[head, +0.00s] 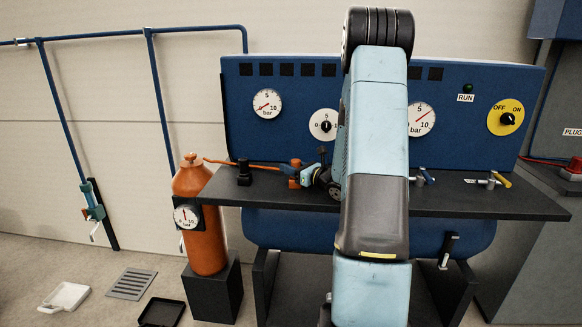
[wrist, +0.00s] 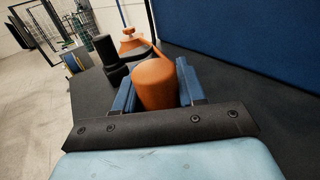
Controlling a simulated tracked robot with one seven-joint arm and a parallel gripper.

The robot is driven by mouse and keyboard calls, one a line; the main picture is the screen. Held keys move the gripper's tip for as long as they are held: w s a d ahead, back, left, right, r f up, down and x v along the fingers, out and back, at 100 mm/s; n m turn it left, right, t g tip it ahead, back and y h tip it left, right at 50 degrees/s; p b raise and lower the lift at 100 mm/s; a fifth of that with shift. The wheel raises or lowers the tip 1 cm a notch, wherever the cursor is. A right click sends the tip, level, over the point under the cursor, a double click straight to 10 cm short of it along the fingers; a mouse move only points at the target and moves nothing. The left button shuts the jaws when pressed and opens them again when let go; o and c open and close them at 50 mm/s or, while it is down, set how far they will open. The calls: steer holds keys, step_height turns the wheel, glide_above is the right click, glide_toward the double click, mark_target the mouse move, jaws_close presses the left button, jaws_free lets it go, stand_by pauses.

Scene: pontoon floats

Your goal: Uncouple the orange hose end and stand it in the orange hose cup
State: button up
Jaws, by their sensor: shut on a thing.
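My gripper (head: 308,174) points left, low over the dark bench top, in the head view. Its blue fingers are shut on the orange hose end (wrist: 155,84), a thick, rounded orange cylinder between them in the wrist view. In the head view the hose end (head: 294,164) shows just left of the fingers. The orange hose (head: 268,167) runs left from it toward the orange cylinder tank (head: 205,232). The lower part of the hose end is hidden, so I cannot tell whether it is coupled. I cannot make out an orange hose cup for certain.
A black upright fitting (head: 244,173) stands on the bench top (head: 450,200) left of my gripper, close to the hose. A blue gauge panel (head: 290,110) rises behind. Small valve handles (head: 490,181) lie at the right. Trays (head: 66,297) lie on the floor at left.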

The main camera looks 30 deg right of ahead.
steer(key=shift+f, duration=0.1)
steer(key=o, duration=1.2)
steer(key=v, duration=1.3)
steer(key=shift+s+d, duration=0.2)
steer(key=shift+s, duration=0.15)
